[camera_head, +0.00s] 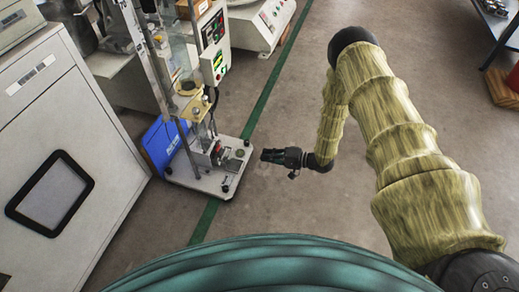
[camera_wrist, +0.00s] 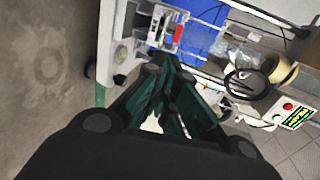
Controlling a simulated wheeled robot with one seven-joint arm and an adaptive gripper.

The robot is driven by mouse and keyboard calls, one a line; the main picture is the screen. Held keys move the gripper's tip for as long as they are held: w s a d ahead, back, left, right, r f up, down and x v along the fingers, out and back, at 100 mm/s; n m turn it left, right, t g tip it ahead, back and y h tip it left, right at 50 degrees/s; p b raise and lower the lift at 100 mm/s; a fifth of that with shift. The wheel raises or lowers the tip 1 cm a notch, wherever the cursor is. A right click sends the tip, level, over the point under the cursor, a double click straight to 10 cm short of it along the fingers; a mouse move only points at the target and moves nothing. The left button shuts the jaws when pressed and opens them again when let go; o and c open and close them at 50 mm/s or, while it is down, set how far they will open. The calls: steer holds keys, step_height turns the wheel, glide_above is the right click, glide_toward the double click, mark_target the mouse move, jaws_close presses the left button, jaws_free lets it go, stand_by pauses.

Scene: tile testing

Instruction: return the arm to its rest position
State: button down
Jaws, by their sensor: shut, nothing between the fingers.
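My arm (camera_head: 400,145) is in a yellow-green textured sleeve and comes in from the right in the head view. It bends at a dark elbow at the top and hangs down to my gripper (camera_head: 267,156). My gripper is shut and empty, and points left over the floor just right of the test machine's base plate (camera_head: 228,172), apart from it. In the wrist view, the dark green fingers of my gripper (camera_wrist: 157,72) meet in front of the machine, with nothing seen between them.
A tall test machine with a control box (camera_head: 213,45) and a blue panel (camera_head: 163,143) stands at left. A grey cabinet (camera_head: 70,160) fills the far left. A dark table (camera_head: 500,25) is at the upper right. The floor (camera_head: 300,200) around my gripper is clear, with a green line.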

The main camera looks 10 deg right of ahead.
steer(key=shift+s+d, duration=0.1)
steer(key=shift+d, duration=0.05)
steer(key=s+f+n+g+h, duration=0.2)
steer(key=s+f+h, duration=0.2)
steer(key=s+h, duration=0.85)
steer(key=s+d+r+n+g, duration=0.2)
steer(key=s+g, duration=0.1)
steer(key=s, duration=1)
steer(key=s+d+r+n+g, duration=0.2)
steer(key=s+r+g, duration=0.1)
steer(key=s, duration=1)
step_height(320, 180, up, 38)
steer(key=p, duration=3.8)
steer(key=shift+s+h+p, duration=0.2)
steer(key=shift+h+p, duration=0.15)
steer(key=shift+h, duration=0.1)
steer(key=shift+r, duration=0.1)
